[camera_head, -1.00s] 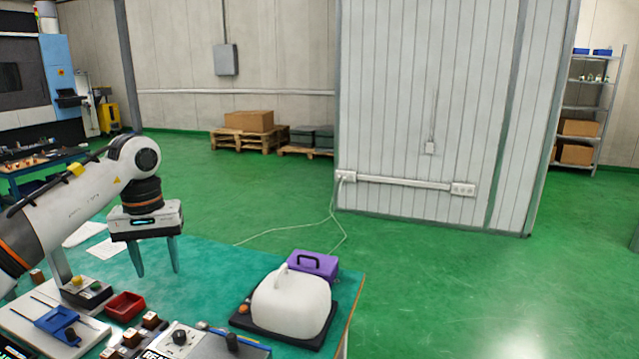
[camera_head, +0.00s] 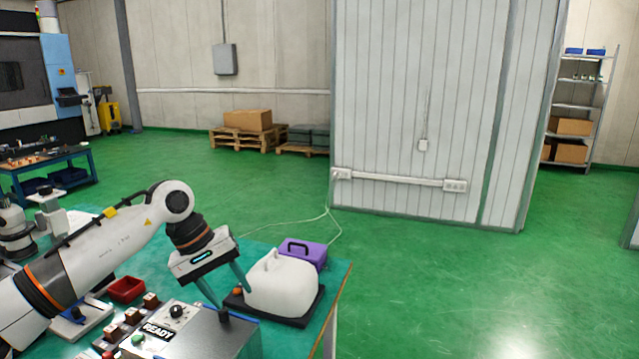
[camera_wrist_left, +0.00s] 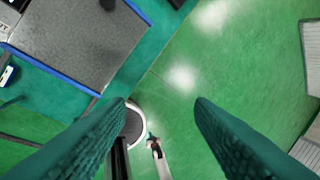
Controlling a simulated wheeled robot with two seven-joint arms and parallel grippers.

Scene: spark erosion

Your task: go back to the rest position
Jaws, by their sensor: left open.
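My left gripper (camera_head: 228,293) is open, with its two teal fingers pointing down and apart. My right gripper is not in view.
A purple case (camera_head: 304,252) stands behind the jug. A grey box with a knob and a READY label (camera_head: 157,331) is in front of the gripper, beside a red tray (camera_head: 126,289). Open floor (camera_head: 440,280) lies to the right.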

